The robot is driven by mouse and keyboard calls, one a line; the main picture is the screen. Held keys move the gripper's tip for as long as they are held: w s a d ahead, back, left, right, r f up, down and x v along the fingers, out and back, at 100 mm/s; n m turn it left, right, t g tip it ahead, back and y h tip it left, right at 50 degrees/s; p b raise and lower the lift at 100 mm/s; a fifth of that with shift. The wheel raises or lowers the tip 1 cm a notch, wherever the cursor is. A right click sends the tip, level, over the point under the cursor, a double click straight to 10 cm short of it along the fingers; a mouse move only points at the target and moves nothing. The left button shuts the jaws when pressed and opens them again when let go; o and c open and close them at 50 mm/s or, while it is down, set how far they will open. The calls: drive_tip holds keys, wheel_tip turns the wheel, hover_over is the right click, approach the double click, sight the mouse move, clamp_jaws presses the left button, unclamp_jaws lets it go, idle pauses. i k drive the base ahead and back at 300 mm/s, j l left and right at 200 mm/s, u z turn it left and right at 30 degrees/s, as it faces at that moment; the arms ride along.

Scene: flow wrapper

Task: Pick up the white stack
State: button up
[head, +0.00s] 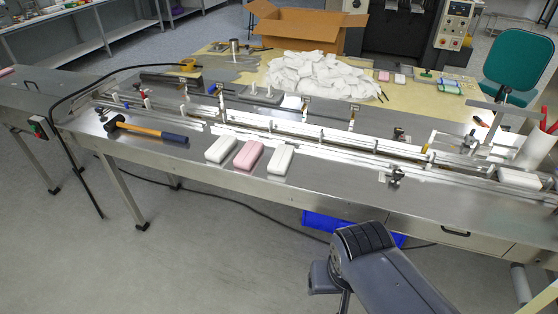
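Two white stacks lie on the steel table near its front edge, as rounded oblong blocks. One white stack (220,149) is on the left and the other white stack (281,160) is on the right. A pink stack (249,155) lies between them, with small gaps. Another white block (520,178) sits in the conveyor track at the far right. My dark grey arm (380,270) rises at the lower right, in front of the table and apart from the stacks. My gripper does not show.
A hammer (150,131) lies left of the stacks. A rail track (300,135) runs behind them. A pile of white packs (320,75) and a cardboard box (295,27) are behind. A blue bin (330,224) is below.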

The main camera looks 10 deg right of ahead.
sight(279, 163)
drive_tip(key=i+l+u, duration=0.15)
drive_tip(key=i, duration=0.35)
drive_tip(key=i+l+u, duration=0.1)
drive_tip(key=i, duration=0.4)
drive_tip(key=l, duration=0.05)
